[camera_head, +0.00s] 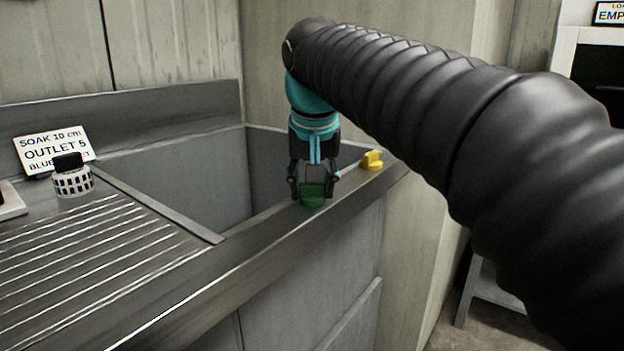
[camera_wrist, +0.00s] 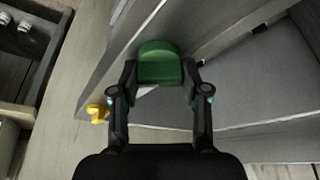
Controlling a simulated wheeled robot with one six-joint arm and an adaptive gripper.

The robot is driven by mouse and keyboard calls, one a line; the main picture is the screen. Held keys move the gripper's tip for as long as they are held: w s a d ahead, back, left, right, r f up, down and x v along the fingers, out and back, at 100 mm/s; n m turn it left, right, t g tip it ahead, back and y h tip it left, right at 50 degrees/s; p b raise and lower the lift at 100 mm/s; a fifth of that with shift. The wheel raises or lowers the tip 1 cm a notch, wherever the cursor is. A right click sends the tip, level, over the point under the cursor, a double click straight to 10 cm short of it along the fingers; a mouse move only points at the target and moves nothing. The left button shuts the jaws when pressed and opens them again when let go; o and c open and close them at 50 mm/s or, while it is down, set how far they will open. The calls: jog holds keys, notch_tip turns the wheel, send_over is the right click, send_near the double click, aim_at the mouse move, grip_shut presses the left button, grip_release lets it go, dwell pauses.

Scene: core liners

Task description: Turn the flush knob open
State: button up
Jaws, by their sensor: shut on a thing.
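A green knob (camera_head: 313,194) sits on the front rim of the metal sink, and it also shows in the wrist view (camera_wrist: 159,62). My gripper (camera_head: 314,186) points down over it. In the wrist view my gripper (camera_wrist: 160,78) has one finger on each side of the green knob, shut on it. A yellow knob (camera_head: 371,160) stands on the same rim farther right, near the corner, apart from my gripper; it shows at the left in the wrist view (camera_wrist: 97,113). No label naming either knob is readable.
The sink basin (camera_head: 190,175) lies behind and left of my gripper. A wall (camera_head: 350,80) rises behind the sink.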

jog(key=n+y, duration=0.1)
jog(key=n, duration=0.1)
jog(key=n+y, duration=0.1)
jog(key=n, duration=0.2)
jog(key=shift+g+p, duration=0.4)
jog(key=shift+n+g+y, duration=0.5)
jog(key=shift+n+y, duration=0.1)
jog(key=shift+n, duration=1.8)
jog(key=o, duration=1.1)
jog(key=shift+o, duration=0.2)
jog(key=v, duration=1.2)
jog(key=shift+w, duration=0.1)
